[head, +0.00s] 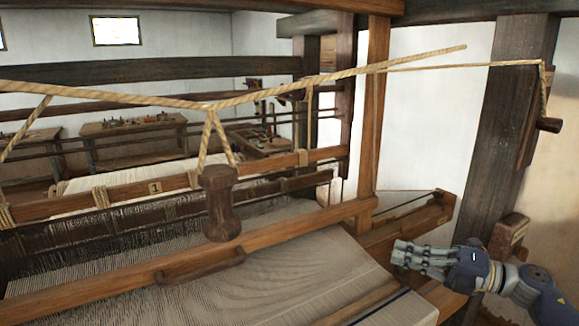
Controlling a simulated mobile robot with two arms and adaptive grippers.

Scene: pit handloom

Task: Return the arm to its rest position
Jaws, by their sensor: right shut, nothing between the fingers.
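My right gripper (402,257) shows at the lower right of the head view, its arm coming in from the right edge. Its fingers point left, lie close together and hold nothing. It appears over the right side of the loom, near the cloth's right edge; whether it touches the wood beneath cannot be told. My left gripper is out of view. The loom's striped cloth (300,262) spreads across the lower middle. A wooden beam with a handle (203,268) crosses above the cloth.
A dark turned wooden piece (220,205) hangs from a rope (270,93) across the loom. A thick dark post (490,150) stands behind my right arm, with a small wooden block (509,236) beside it. Benches (135,140) stand at the back wall.

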